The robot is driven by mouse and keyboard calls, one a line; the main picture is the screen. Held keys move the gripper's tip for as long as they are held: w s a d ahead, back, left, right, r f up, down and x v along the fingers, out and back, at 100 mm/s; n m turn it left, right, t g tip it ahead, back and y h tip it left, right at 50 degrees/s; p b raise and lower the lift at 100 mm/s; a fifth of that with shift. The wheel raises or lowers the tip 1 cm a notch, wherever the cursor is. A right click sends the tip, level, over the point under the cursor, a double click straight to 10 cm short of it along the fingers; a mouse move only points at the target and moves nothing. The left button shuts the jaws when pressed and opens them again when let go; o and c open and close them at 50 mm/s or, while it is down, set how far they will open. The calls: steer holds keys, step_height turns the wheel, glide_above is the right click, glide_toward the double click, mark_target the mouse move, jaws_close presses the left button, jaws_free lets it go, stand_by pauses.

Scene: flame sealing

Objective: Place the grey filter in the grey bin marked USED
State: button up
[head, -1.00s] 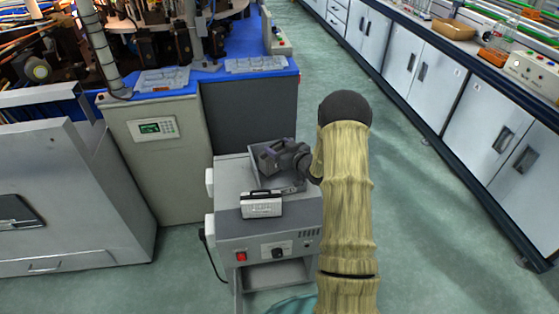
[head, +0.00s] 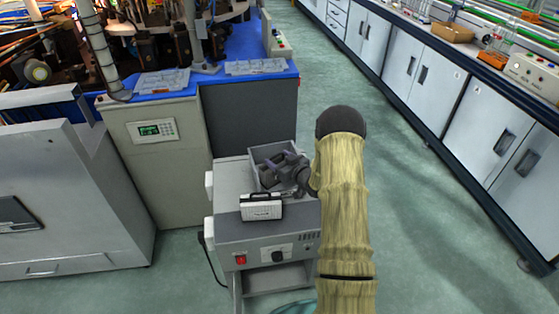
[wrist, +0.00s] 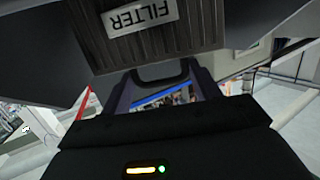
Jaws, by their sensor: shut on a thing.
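The grey filter (wrist: 110,40) fills the top of the wrist view, with dark ribs and an upside-down label reading FILTER. My gripper (head: 285,163) is shut on it, over the right part of the grey bin (head: 257,149). The fingers are hard to make out in the head view. Grey panels, likely bin walls, flank the filter in the wrist view; I cannot tell how deep it sits. The bin stands open on top of a grey machine, and its USED marking is not readable from here.
A white filter (head: 262,211) with a dark handle sits on the grey machine (head: 232,222) in front of the bin. A long lab bench (head: 470,120) runs along the right, with open floor between.

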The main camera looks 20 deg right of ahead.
steer(key=o, duration=1.3)
steer(key=shift+f, duration=0.1)
steer(key=shift+o, duration=0.2)
steer(key=shift+s, duration=0.15)
steer(key=p+v, duration=0.2)
steer(key=v, duration=0.9)
steer(key=shift+s+r, duration=0.2)
steer(key=shift+s, duration=0.15)
steer(key=shift+d, duration=0.1)
